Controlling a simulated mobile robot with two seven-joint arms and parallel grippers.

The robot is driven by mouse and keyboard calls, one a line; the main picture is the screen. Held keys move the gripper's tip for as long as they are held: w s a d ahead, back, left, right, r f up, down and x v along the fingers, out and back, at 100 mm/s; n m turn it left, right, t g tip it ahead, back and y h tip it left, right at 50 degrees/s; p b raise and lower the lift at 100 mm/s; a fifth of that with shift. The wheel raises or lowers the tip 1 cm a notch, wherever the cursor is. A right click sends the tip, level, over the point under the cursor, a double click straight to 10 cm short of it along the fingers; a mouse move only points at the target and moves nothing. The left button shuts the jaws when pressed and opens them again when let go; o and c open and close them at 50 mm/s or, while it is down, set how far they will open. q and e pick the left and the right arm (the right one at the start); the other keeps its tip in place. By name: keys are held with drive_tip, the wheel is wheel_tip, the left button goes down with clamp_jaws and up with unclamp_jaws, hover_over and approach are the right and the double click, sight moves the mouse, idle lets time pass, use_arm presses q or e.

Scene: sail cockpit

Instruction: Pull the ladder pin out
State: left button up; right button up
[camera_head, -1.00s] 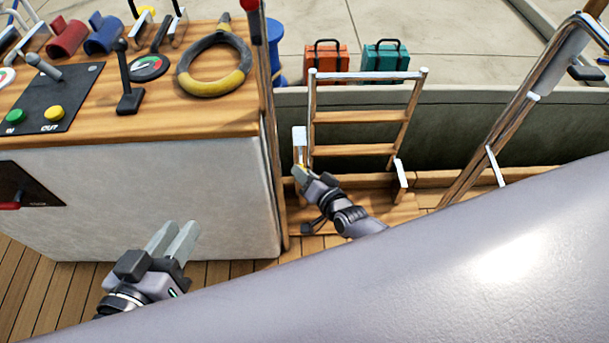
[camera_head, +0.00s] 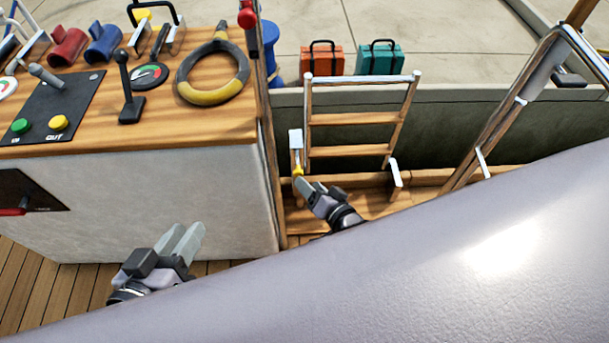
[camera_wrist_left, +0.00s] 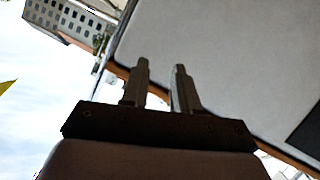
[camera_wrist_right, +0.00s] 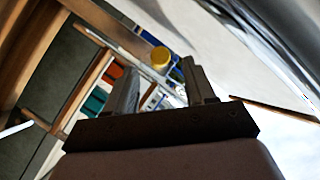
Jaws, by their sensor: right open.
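The pin's shaft is hidden. My left gripper (camera_head: 186,238) is open and empty in front of the white console side, away from the ladder.
The console (camera_head: 150,200) with its wooden top stands left of the ladder, carrying a lever (camera_head: 128,88) and a yellow-and-black ring (camera_head: 212,72). Orange (camera_head: 322,61) and teal (camera_head: 380,60) cases stand beyond the hull.

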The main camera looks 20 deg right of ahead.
use_arm(q)
drive_tip(key=shift+s+a+y+p, duration=0.1)
drive_tip(key=shift+a+y+p, duration=0.2)
drive_tip(key=shift+a+y, duration=0.2)
use_arm(e)
drive_tip(key=shift+v, duration=1.25)
use_arm(q)
drive_tip(key=shift+r, duration=0.15)
